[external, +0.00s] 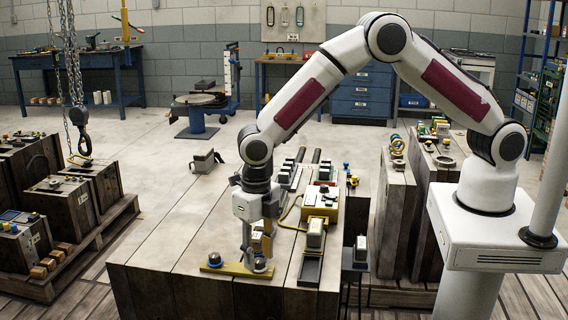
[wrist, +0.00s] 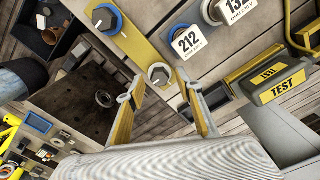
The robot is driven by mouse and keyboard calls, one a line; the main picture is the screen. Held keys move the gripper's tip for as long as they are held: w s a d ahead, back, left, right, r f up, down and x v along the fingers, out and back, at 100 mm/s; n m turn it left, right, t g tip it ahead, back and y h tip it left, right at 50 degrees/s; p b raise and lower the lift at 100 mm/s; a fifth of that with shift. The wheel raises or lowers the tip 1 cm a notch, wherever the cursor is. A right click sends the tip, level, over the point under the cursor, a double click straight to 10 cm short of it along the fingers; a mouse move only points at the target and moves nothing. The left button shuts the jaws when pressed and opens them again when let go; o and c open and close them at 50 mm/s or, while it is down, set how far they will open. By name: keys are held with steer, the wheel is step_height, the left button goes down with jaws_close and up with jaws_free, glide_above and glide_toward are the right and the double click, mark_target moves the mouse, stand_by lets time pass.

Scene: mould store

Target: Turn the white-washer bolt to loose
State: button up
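The white-washer bolt (wrist: 159,75) is a dark-headed bolt with a pale ring, at the near end of a yellow strip in the wrist view. In the external view the white-washer bolt (external: 260,265) is at the right end of the yellow plate (external: 236,268). A second bolt with a blue washer (wrist: 105,19) is at the strip's other end. My gripper (wrist: 164,88) is open, with its yellow-lined fingers apart on either side of the white-washer bolt. In the external view my gripper (external: 254,256) points down at this bolt. Contact cannot be told.
A small grey block (external: 315,233) stands on a dark rail on the wooden bench. The bench's left top (external: 165,245) is clear.

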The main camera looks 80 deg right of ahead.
mark_target(260, 260)
step_height(260, 260, up, 10)
steer(key=shift+r, duration=0.2)
stand_by(0.3)
steer(key=shift+s+m, duration=0.1)
steer(key=shift+m, duration=0.2)
stand_by(0.3)
steer(key=s+d+r+m+t, duration=0.2)
steer(key=s+d+r+m, duration=0.4)
steer(key=s+m, duration=0.4)
steer(key=s+d+r+m+t, duration=0.1)
steer(key=s+d+r+m, duration=0.5)
steer(key=s, duration=0.6)
steer(key=s+d+r+m+t, duration=0.2)
steer(key=s+d+r+m, duration=0.4)
steer(key=s+m, duration=0.5)
steer(key=shift+r+m+t, duration=0.3)
steer(key=shift+r+m, duration=1)
steer(key=shift+r, duration=0.1)
